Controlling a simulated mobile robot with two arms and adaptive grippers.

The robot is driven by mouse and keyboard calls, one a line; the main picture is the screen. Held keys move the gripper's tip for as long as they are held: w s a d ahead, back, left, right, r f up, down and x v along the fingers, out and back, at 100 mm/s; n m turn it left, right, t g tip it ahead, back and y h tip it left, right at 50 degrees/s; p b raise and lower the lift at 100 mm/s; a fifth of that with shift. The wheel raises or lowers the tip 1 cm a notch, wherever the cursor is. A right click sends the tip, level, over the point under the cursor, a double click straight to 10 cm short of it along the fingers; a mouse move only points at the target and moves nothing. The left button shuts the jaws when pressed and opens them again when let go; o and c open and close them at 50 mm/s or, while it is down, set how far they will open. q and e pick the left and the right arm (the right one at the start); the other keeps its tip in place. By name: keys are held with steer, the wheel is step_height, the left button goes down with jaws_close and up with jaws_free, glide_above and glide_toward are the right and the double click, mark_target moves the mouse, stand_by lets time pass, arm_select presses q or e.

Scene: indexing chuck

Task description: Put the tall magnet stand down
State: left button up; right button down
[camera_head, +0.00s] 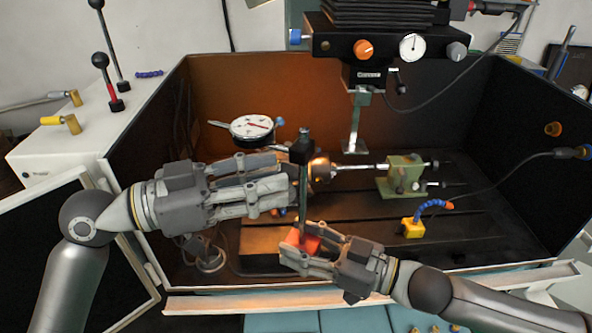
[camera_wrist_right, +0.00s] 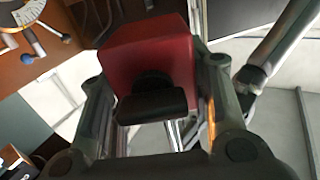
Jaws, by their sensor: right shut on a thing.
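The tall magnet stand has a red block base (camera_head: 303,240) and a thin upright post (camera_head: 303,200) with a black clamp (camera_head: 302,151) on top. My right gripper (camera_head: 298,247) is shut on the red base, at the front of the machine bed. In the right wrist view the red base (camera_wrist_right: 150,62) sits between the two fingers, with a black knob facing the camera. My left gripper (camera_head: 285,185) is just left of the post; its fingers overlap the chuck area, and its opening is unclear. Whether the base touches the bed is hidden.
A dial gauge (camera_head: 251,127) is behind my left gripper. The chuck (camera_head: 320,168) is close to the post, with a green tailstock (camera_head: 405,175) to the right. A yellow block with a blue hose (camera_head: 413,228) stands on the bed. The machine head (camera_head: 375,45) overhangs the back.

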arm_select(q)
steer(key=x, duration=0.6)
arm_select(e)
steer(key=shift+r, duration=0.25)
arm_select(q)
steer(key=shift+a, duration=0.1)
jaws_close()
arm_select(e)
steer(key=c, duration=1.2)
jaws_free()
steer(key=o, duration=0.5)
steer(key=shift+c, duration=0.2)
arm_select(q)
steer(key=shift+r, duration=0.2)
arm_select(e)
steer(key=shift+o, duration=0.2)
steer(key=shift+f, duration=0.15)
steer(key=shift+d, duration=0.1)
